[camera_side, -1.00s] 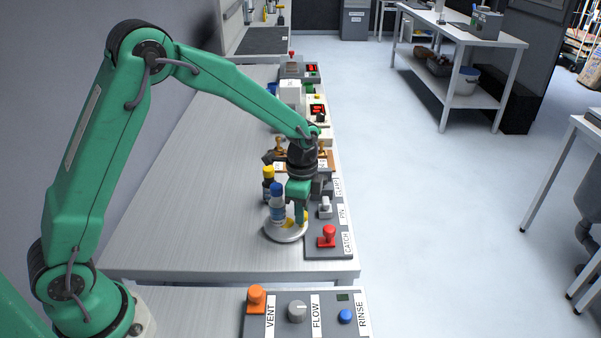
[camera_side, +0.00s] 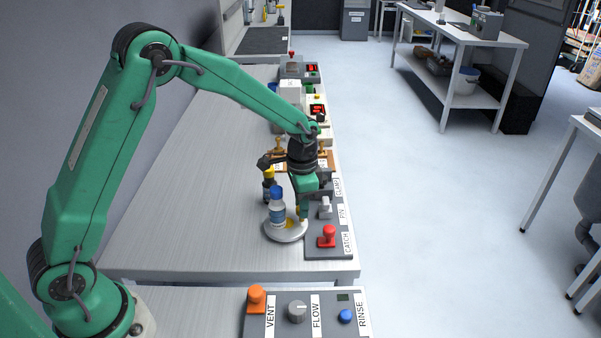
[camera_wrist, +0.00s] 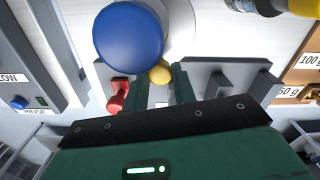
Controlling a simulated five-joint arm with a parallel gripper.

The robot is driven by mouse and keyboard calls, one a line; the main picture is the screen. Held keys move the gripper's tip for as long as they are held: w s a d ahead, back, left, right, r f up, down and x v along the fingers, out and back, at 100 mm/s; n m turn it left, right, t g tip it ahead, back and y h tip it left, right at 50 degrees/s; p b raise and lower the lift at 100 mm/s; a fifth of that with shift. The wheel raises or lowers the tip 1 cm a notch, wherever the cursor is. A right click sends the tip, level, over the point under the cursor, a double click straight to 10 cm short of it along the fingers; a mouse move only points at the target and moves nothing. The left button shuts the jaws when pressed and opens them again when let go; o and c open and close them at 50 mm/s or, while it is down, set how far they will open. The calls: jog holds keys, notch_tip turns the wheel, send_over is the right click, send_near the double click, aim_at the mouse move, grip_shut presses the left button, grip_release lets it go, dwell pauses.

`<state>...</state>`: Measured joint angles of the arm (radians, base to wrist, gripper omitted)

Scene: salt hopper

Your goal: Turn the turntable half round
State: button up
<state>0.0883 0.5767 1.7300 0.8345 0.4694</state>
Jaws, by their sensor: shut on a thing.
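The turntable (camera_side: 272,235) is a pale round disc on the near part of the bench, beside a grey control panel. A white bottle with a blue cap (camera_side: 276,205) stands upright on it; in the wrist view its blue cap (camera_wrist: 128,42) looms large. A yellow peg (camera_wrist: 159,73) sits on the turntable, and it shows beside the bottle in the side view (camera_side: 290,222). My gripper (camera_wrist: 160,88) points down at the turntable's right side and is shut on the yellow peg. The fingers partly hide the peg.
A red CATCH handle (camera_side: 327,232) and a grey-white lever (camera_side: 325,208) stand on the panel close right of my gripper. A dark bottle with a yellow cap (camera_side: 269,172) stands just behind the turntable. The bench to the left is clear.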

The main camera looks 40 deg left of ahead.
aim_at(287, 212)
jog(key=shift+w+a+r+n, duration=0.15)
jog(key=shift+a+n, duration=0.2)
jog(key=shift+n, duration=0.6)
jog(key=shift+w+a+f+n, duration=0.1)
jog(key=shift+a+n, duration=0.2)
jog(key=shift+n, duration=0.65)
jog(key=shift+a+n, duration=0.35)
jog(key=shift+n, duration=0.65)
jog(key=shift+a+n, duration=0.3)
jog(key=shift+n, duration=0.7)
jog(key=shift+s+a+n, duration=0.1)
jog(key=shift+a+n, duration=0.25)
jog(key=shift+n, duration=0.6)
jog(key=shift+s+a+n, duration=0.1)
jog(key=shift+a+n, duration=0.2)
jog(key=shift+n, duration=0.65)
jog(key=shift+s+a+n, duration=0.15)
jog(key=shift+a+n, duration=0.1)
jog(key=shift+n, duration=0.6)
jog(key=shift+s+a+n, duration=0.15)
jog(key=shift+a+n, duration=0.05)
jog(key=shift+n, duration=0.65)
jog(key=shift+s+a+n, duration=0.1)
jog(key=shift+n, duration=0.2)
jog(key=o, duration=1)
jog(key=shift+r, duration=3.9)
